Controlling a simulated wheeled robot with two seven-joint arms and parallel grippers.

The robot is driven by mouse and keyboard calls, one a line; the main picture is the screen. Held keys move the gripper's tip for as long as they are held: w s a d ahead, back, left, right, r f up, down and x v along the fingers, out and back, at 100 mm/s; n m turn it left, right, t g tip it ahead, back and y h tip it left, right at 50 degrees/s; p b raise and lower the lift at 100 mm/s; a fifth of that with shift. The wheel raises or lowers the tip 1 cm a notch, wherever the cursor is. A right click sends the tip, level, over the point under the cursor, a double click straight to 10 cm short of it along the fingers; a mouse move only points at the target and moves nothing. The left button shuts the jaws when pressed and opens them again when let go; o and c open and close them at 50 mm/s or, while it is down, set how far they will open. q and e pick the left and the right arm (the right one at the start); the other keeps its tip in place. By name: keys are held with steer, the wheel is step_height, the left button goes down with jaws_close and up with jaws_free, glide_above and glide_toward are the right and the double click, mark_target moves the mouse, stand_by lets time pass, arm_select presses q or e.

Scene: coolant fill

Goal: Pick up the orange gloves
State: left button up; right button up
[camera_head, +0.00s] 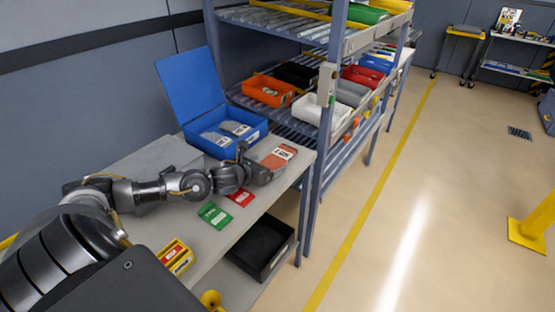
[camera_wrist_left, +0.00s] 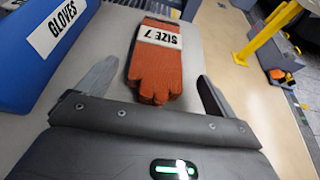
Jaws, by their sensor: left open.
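The orange gloves (camera_head: 279,156) lie flat on the grey bench, right of the open blue box. They carry a white band that reads SIZE 7 in the left wrist view (camera_wrist_left: 155,65). My left gripper (camera_head: 257,168) is at the near edge of the gloves in the head view. In the left wrist view its two fingers (camera_wrist_left: 158,82) are spread wide, with the finger ends of the gloves between them. The fingers do not touch the gloves there. My right gripper is not in view.
The blue box (camera_head: 258,135) with its raised lid holds grey packs. A red pack (camera_head: 241,198), a green pack (camera_head: 214,214) and a yellow box (camera_head: 175,256) lie on the bench (camera_head: 150,153). A shelf post (camera_head: 324,130) stands close right of the gloves.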

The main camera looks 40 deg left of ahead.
mark_target(274, 160)
arm_select(q)
steer(key=shift+w+r+p, duration=0.15)
steer(key=shift+w+p, duration=0.2)
steer(key=shift+w, duration=0.05)
steer(key=x, duration=0.1)
steer(key=p+x, duration=0.1)
steer(key=x, duration=0.1)
steer(key=shift+w+a, duration=0.25)
steer(key=shift+w, duration=0.05)
steer(key=shift+w+f+p, duration=0.25)
steer(key=shift+w+p, duration=0.05)
steer(key=shift+w, duration=0.15)
steer(key=c, duration=1.1)
